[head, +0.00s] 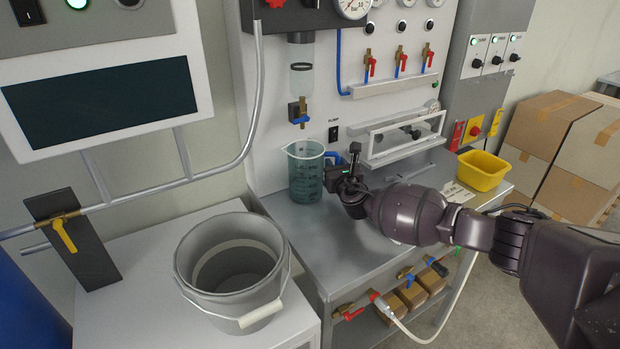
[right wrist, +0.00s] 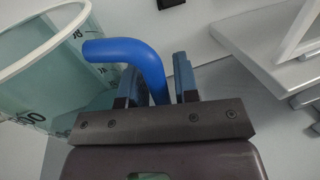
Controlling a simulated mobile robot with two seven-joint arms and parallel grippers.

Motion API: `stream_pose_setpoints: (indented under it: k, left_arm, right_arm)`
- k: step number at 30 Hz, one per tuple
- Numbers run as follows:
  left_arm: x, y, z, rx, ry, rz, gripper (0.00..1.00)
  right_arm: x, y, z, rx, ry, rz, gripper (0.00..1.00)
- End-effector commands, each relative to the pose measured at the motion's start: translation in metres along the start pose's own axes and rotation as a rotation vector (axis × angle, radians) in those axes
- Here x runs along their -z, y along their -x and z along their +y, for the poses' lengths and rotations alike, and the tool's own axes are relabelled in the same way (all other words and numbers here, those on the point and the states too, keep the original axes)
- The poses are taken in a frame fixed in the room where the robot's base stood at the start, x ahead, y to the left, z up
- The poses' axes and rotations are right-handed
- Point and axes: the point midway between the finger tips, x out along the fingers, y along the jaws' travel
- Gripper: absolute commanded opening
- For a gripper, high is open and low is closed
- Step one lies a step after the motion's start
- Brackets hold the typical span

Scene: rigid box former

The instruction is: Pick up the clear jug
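The clear jug (head: 305,178), a greenish see-through beaker with dark markings, stands upright on the metal bench. Its blue handle points right, toward my right gripper (head: 343,174). In the right wrist view the jug (right wrist: 45,75) fills the left side, and its bent blue handle (right wrist: 128,52) runs down between the two fingers of my right gripper (right wrist: 158,85). The fingers are around the handle, with a narrow gap showing at the right finger; I see no firm grip. The handle's lower part is hidden by the gripper. My left gripper is not in view.
A grey bucket (head: 236,262) stands on the white table at front left. A panel with red-handled valves (head: 371,66) and a clear container (head: 301,80) rises behind the bench. A yellow tub (head: 482,170) sits at the bench's right end. Cardboard boxes (head: 565,135) are stacked farther right.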

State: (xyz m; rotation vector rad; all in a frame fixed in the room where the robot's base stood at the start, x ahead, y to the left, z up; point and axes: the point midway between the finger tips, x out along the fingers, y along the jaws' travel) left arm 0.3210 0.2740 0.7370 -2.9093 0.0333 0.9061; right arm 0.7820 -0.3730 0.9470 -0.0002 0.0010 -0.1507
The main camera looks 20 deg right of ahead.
Motion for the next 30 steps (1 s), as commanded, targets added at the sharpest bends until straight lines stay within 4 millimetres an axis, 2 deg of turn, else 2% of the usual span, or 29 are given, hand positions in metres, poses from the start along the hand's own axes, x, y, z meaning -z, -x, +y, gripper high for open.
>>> stream_pose_setpoints:
  k: [9, 15, 30]
  left_arm:
    - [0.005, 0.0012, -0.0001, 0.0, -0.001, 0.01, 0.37]
    - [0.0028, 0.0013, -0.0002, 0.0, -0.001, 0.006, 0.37]
    - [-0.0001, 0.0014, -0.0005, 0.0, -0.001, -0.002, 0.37]
  right_arm:
    - [-0.0007, -0.0052, -0.0001, 0.0, 0.0, 0.0, 0.28]
    - [-0.0007, -0.0051, -0.0002, 0.0, 0.0, 0.0, 0.0]
    - [-0.0046, -0.003, -0.0004, 0.0, -0.001, -0.002, 0.0]
